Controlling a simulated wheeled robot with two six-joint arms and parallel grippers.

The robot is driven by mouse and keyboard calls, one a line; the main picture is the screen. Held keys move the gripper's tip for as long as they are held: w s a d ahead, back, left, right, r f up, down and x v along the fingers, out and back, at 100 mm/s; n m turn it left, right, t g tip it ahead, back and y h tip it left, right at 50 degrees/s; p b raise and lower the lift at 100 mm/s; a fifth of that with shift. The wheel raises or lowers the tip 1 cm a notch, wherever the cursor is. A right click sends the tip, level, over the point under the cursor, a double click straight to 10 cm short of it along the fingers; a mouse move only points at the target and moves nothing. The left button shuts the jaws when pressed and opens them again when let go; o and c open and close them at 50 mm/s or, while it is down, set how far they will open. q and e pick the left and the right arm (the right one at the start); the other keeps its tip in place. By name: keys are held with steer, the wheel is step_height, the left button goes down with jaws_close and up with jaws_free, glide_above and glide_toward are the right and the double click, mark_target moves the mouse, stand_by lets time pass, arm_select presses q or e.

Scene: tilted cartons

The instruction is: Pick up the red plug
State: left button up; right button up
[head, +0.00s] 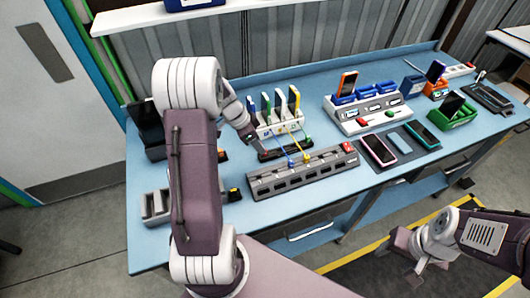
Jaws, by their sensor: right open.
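I cannot clearly make out a red plug. A small red piece (348,147) sits at the right end of the long grey socket strip (300,172); I cannot tell whether it is a plug or a switch. Blue, yellow and green plugs with cables stand between the strip and a white rack (278,127). My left gripper (249,136) points down beside the rack, above the left end of a dark tray (270,154); its fingers are too small and dark to read. My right gripper (413,262) is open and empty, low in front of the bench, away from the objects.
The blue bench (235,230) carries a white dock (375,115) with a phone and blue slots, a pink-edged phone (378,150), a teal phone (423,134) and a green box (452,112). My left arm covers the bench's left part. Clear bench lies along the front edge.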

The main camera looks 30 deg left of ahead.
arm_select(q)
steer(key=shift+w+f, duration=0.2)
steer(key=shift+f, duration=0.25)
steer(key=p+x, duration=0.1)
steer(key=x, duration=0.3)
steer(key=shift+d, duration=0.1)
steer(key=shift+w+f, duration=0.15)
steer(key=shift+w, duration=0.1)
steer(key=shift+s, duration=0.1)
jaws_close()
